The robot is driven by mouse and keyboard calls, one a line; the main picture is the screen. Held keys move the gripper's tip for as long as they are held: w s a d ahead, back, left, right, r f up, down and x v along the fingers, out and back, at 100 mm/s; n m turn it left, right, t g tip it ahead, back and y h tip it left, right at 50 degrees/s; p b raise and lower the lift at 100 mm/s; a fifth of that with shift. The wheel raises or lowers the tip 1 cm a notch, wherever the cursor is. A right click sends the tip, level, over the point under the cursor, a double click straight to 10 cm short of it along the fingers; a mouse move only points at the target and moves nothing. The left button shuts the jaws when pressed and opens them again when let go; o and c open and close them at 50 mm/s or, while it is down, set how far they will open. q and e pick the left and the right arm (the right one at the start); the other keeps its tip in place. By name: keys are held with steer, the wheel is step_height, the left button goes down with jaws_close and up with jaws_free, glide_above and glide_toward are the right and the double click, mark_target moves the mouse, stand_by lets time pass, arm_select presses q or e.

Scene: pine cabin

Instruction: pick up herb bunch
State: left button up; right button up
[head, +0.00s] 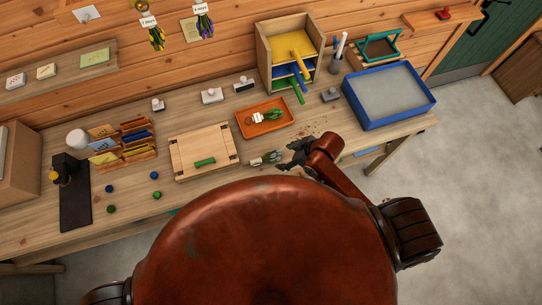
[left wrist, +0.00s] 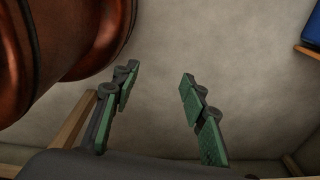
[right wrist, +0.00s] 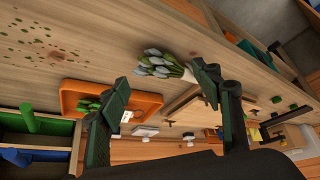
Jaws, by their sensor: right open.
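A herb bunch (head: 271,156) with grey-green leaves and a pale wrapped end lies on the workbench, just in front of the orange tray. My right gripper (head: 288,160) is open close to its right side in the head view. In the right wrist view the herb bunch (right wrist: 160,67) lies on the wood beyond and between the two spread fingers (right wrist: 162,82), with its wrapped end partly behind one fingertip. I cannot tell whether that finger touches it. My left gripper (left wrist: 159,80) is open and empty above the grey floor, outside the head view.
The orange tray (head: 246,128) holds another green bunch with a white tag. A wooden board (head: 190,150) with a green handle lies left. A blue-rimmed tray (head: 388,119) and a small shelf unit (head: 265,48) stand behind. Tagged bunches (head: 157,38) hang on the wall.

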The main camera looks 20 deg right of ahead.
mark_target(273, 154)
steer(key=w+a+n, duration=0.1)
steer(key=a+n+g, duration=0.1)
steer(key=a+n, duration=0.1)
steer(key=w+a+n+g+y, duration=0.1)
steer(key=a+n, duration=0.1)
steer(key=shift+w+r, duration=0.25)
steer(key=shift+w, duration=0.1)
steer(key=shift+w+a+n+g, duration=0.15)
steer(key=shift+w+n+g, duration=0.2)
steer(key=shift+n, duration=0.45)
steer(key=d, duration=0.1)
steer(key=w+d+n+g, duration=0.1)
steer(key=d+n, duration=0.1)
steer(key=shift+w+d+r+g+h, duration=0.15)
steer(key=shift+w+g+h, duration=0.1)
steer(key=shift+g+h, duration=0.1)
steer(key=shift+d, duration=0.1)
steer(key=p+x, duration=0.1)
steer(key=x, duration=0.6)
steer(key=shift+f, duration=0.4)
steer(key=shift+d, duration=0.1)
steer(key=c, duration=1.1)
